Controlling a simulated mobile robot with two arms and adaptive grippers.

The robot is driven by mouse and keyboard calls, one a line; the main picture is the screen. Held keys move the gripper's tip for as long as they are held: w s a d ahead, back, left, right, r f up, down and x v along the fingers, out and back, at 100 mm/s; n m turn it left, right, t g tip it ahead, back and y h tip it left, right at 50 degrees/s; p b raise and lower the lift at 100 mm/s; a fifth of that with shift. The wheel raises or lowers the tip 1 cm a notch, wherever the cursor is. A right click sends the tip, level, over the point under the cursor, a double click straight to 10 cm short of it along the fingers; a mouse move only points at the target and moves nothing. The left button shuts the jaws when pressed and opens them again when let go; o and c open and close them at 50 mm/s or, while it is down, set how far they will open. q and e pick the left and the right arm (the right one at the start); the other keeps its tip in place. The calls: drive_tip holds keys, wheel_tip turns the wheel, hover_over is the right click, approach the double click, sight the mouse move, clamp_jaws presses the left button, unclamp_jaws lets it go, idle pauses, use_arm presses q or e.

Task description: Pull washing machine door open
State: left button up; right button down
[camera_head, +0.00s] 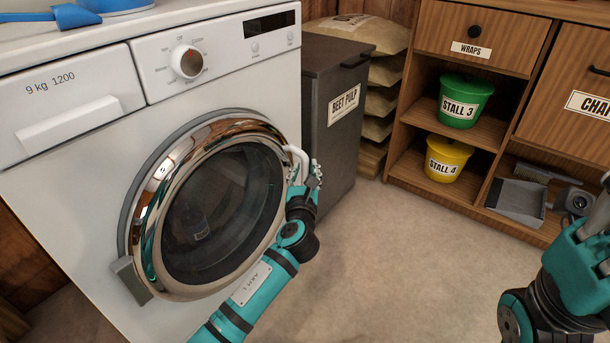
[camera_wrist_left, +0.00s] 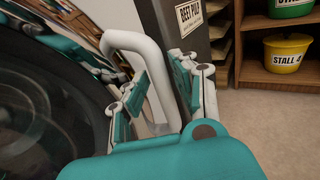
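The white washing machine (camera_head: 85,100) stands at the left in the head view. Its round door (camera_head: 225,205) has a chrome rim, dark glass and a grey hinge at the lower left. I cannot tell whether it is fully closed. A white loop handle (camera_head: 296,152) is on the door's right edge. My left gripper (camera_head: 306,175) is at this handle. In the left wrist view, the handle (camera_wrist_left: 152,62) passes between the open fingers (camera_wrist_left: 160,92), with small gaps visible. My right gripper (camera_head: 602,210) is partly in view at the right edge; its fingertips are cut off.
A dark beet pulp bin (camera_head: 329,110) stands close to the machine's right side. Stacked sacks (camera_head: 385,75) and a wooden shelf unit (camera_head: 465,190) with green (camera_head: 465,100) and yellow (camera_head: 447,158) buckets are behind. The pale floor (camera_head: 400,260) in front is clear.

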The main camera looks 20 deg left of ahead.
use_arm(q)
drive_tip(key=shift+w+a, duration=0.15)
drive_tip(key=shift+w, duration=0.5)
clamp_jaws()
drive_tip(key=shift+f, duration=0.15)
idle(0.3)
